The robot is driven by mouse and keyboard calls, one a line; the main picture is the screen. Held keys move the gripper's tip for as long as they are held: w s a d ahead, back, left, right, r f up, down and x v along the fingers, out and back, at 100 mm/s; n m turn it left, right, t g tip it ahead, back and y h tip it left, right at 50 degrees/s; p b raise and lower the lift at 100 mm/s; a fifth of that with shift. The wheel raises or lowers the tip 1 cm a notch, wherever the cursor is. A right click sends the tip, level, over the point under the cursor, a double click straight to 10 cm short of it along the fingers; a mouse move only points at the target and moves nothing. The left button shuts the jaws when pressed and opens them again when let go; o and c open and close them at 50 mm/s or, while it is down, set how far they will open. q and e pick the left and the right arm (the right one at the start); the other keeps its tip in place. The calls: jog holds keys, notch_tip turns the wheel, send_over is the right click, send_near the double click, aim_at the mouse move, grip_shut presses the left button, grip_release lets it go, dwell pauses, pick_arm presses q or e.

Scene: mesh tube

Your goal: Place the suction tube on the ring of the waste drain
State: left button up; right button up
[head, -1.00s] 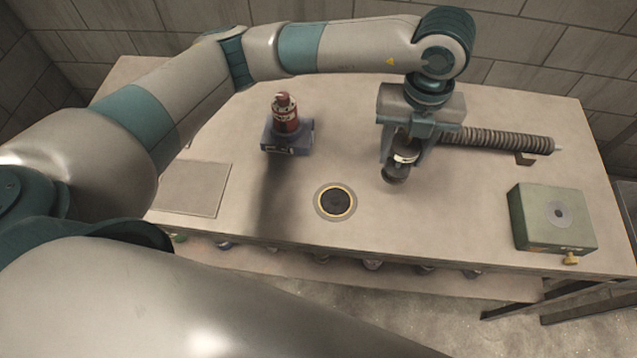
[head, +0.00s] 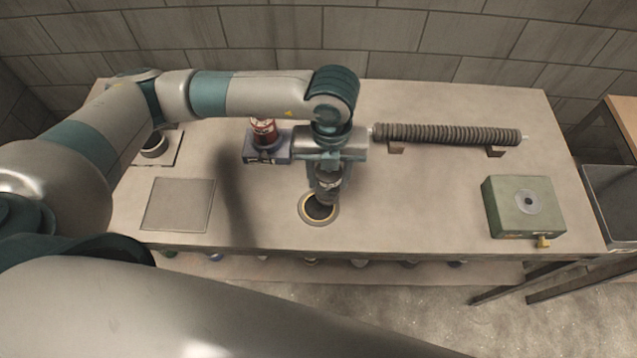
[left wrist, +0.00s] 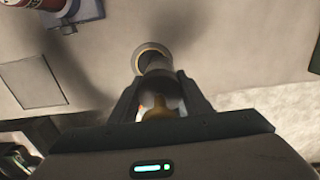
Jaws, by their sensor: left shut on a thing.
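My left gripper (head: 327,178) is shut on a short, dark grey tube, taken as the suction tube (head: 326,193), and points down at the waste drain. The drain's pale yellow ring (head: 304,212) is set in the table top around a dark centre. The tube's lower end overlaps the ring's upper right part in the head view; I cannot tell whether they touch. In the left wrist view the tube (left wrist: 158,64) extends from between the fingers (left wrist: 157,88) toward the drain ring (left wrist: 139,57) and covers part of it. My right gripper is not in view.
A red bottle (head: 264,131) in a blue-grey holder (head: 262,157) stands close left of my gripper. A long ribbed hose (head: 447,134) lies on supports at the back right. A green box (head: 523,207) with a brass tap is at the right. A flat square plate (head: 178,205) lies left.

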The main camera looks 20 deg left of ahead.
aim_at(319, 191)
pick_arm(q)
jog(key=shift+s+a+f, duration=0.25)
jog(key=shift+a+f, duration=0.05)
jog(key=shift+a, duration=0.2)
jog(key=shift+s+a+f, duration=0.2)
jog(key=shift+a+f, duration=0.1)
jog(key=shift+a, duration=0.15)
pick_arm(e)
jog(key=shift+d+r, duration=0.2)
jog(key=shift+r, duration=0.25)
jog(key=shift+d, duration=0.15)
pick_arm(q)
jog(key=shift+f+p, duration=0.1)
jog(key=shift+p, duration=0.2)
jog(key=shift+f, duration=0.2)
notch_tip(319, 191, down, 3)
jog(key=shift+f+p, duration=0.2)
jog(key=shift+p, duration=0.75)
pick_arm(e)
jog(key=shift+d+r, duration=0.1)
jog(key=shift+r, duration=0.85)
